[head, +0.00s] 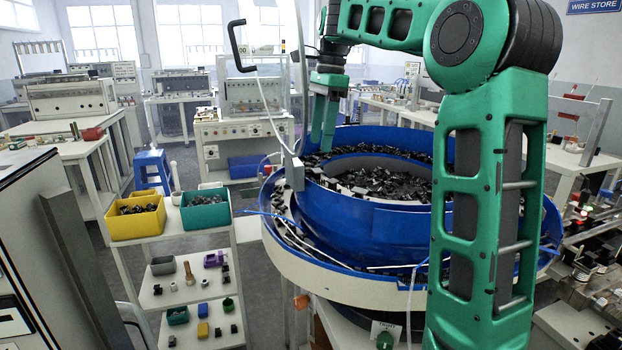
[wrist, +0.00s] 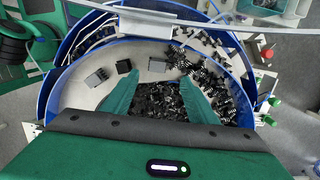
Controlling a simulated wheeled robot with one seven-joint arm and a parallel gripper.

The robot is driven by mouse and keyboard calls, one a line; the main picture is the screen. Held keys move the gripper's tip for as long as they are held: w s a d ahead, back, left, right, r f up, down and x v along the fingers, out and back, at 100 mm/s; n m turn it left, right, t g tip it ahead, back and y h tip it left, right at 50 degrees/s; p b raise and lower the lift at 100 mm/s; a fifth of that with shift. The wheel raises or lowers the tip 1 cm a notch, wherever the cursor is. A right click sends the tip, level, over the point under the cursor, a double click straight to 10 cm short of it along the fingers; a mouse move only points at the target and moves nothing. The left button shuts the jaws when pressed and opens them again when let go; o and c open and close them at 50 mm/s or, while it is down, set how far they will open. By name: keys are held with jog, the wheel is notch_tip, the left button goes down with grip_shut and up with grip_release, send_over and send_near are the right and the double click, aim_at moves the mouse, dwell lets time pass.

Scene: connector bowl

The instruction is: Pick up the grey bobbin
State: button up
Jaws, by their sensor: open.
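No piece is clear enough to name surely as the grey bobbin. A small grey block (wrist: 157,64) lies on the pale floor of the blue bowl (head: 350,222), ahead of the fingertips in the wrist view; it may be the bobbin. My gripper (head: 322,145) points down over the far left part of the bowl. In the wrist view my gripper (wrist: 158,97) is open, with black connectors seen between and below its fingers and nothing held.
Black connectors (head: 385,185) heap in the bowl, whose raised blue walls surround the fingers. A white cart (head: 185,245) at left carries a yellow bin (head: 135,228), a teal bin (head: 205,218) and several small parts.

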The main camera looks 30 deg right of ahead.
aim_at(317, 169)
jog(key=f, duration=0.3)
jog(key=shift+w+a, duration=0.1)
jog(key=shift+a, duration=0.1)
jog(key=shift+a+f, duration=0.15)
jog(key=shift+f, duration=1.3)
jog(key=shift+a+f, duration=0.15)
jog(key=shift+f, duration=1.25)
jog(key=c, duration=1.1)
